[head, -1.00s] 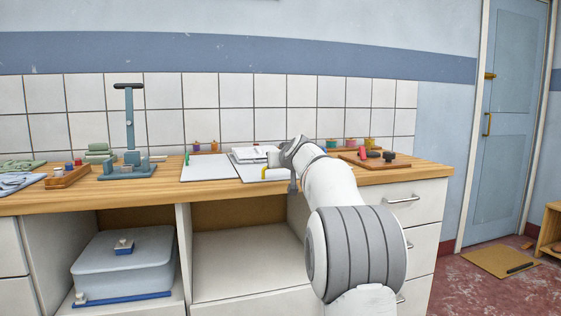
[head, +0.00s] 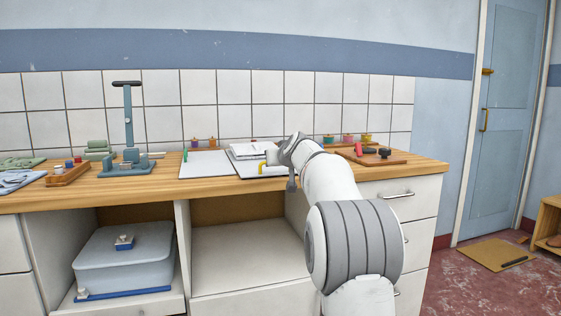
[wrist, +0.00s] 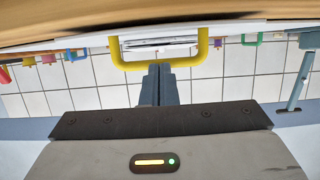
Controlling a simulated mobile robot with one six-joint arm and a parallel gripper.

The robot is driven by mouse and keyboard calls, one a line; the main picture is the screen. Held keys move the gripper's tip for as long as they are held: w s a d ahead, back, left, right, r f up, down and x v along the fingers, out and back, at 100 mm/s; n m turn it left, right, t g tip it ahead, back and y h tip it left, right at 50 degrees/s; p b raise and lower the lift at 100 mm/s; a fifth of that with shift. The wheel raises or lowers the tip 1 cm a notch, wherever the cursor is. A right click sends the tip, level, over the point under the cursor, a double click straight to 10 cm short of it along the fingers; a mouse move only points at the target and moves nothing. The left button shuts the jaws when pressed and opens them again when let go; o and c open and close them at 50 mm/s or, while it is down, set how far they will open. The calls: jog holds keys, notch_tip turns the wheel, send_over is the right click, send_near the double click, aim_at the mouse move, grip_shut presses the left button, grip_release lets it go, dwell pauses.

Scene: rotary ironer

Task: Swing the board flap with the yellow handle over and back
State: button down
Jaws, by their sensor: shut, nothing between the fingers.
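The yellow handle (head: 262,168) is on the right part of a flat grey-white board (head: 207,164) on the wooden counter. In the wrist view the yellow handle (wrist: 205,55) is a wide U-shaped bar, close in front of my gripper. My gripper (wrist: 159,68) is shut and empty, its fingertips at the middle of the bar; I cannot tell whether they touch it. In the head view my gripper (head: 272,158) is just right of the handle, its fingers mostly hidden. The flap looks flat, partly hidden by my arm.
A folded white stack (head: 252,150) lies on or behind the board. A green handle (head: 185,156) is at the board's left. A blue press stand (head: 128,160) stands further left. A wooden tray (head: 375,158) with small tools lies right of my arm.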

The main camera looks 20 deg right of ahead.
jog(key=s+f+b, duration=0.5)
jog(key=s, duration=0.2)
jog(key=s+a+r+n+g+y+p, duration=0.1)
jog(key=s+a+r+g+p, duration=0.25)
jog(key=s+a+p, duration=0.5)
jog(key=s+a+r+g+y+p, duration=0.2)
jog(key=s+a+r+p, duration=0.25)
jog(key=s+p, duration=0.55)
jog(key=s+a+r+g+h+p, duration=0.1)
jog(key=s+g+p, duration=0.2)
jog(key=s+p, duration=0.7)
jog(key=s+a+r+g+h+p, duration=0.1)
jog(key=s+a+r+g+p, duration=0.1)
jog(key=s+p, duration=0.7)
jog(key=s+g, duration=0.1)
jog(key=s, duration=0.3)
jog(key=shift+s+a+r+p, duration=0.2)
jog(key=shift+s+p, duration=0.1)
jog(key=shift+p, duration=0.1)
